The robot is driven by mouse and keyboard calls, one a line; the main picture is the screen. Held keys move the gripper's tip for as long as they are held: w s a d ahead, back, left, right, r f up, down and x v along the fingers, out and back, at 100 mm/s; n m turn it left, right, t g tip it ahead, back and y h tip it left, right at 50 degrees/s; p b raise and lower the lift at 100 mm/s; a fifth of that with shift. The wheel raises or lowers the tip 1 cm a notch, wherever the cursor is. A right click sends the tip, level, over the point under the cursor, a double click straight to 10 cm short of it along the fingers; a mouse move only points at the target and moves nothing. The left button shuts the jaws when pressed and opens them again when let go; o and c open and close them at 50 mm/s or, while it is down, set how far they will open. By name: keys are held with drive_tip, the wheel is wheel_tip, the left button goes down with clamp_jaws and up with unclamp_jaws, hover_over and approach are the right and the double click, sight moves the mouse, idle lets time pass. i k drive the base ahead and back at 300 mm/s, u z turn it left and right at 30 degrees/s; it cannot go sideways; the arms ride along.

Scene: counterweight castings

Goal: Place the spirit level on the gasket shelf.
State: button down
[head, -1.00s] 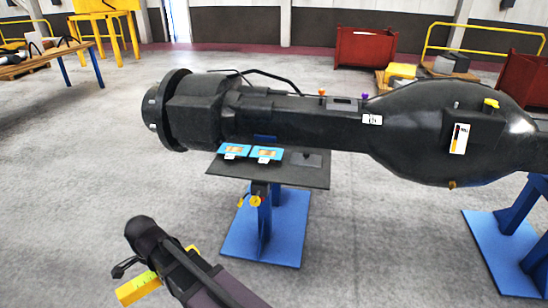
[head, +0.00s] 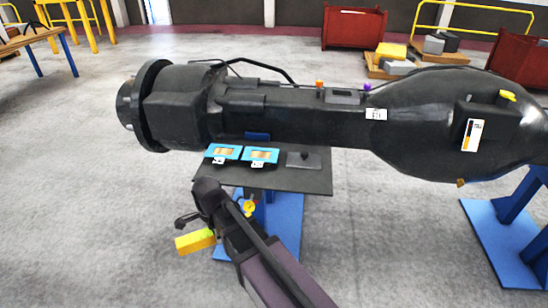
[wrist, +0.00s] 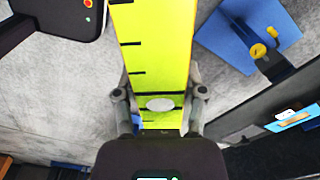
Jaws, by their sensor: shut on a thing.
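The gasket shelf (head: 312,182) is a dark flat plate under the big black casting. It bears two blue-framed packets (head: 222,152) (head: 261,155) and a dark block. The level is in front of and left of the shelf, apart from it. My arm hides part of the shelf's stand.
The black casting (head: 300,120) stretches above and behind the shelf. Blue stands (head: 500,240) carry it, and a yellow knob (head: 249,207) hangs below the shelf. Open grey floor lies to the left. Red bins (head: 352,27) stand far back.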

sight(296, 180)
drive_tip(key=z, duration=0.5)
drive_tip(key=i, duration=0.9)
drive_tip(key=z, duration=0.35)
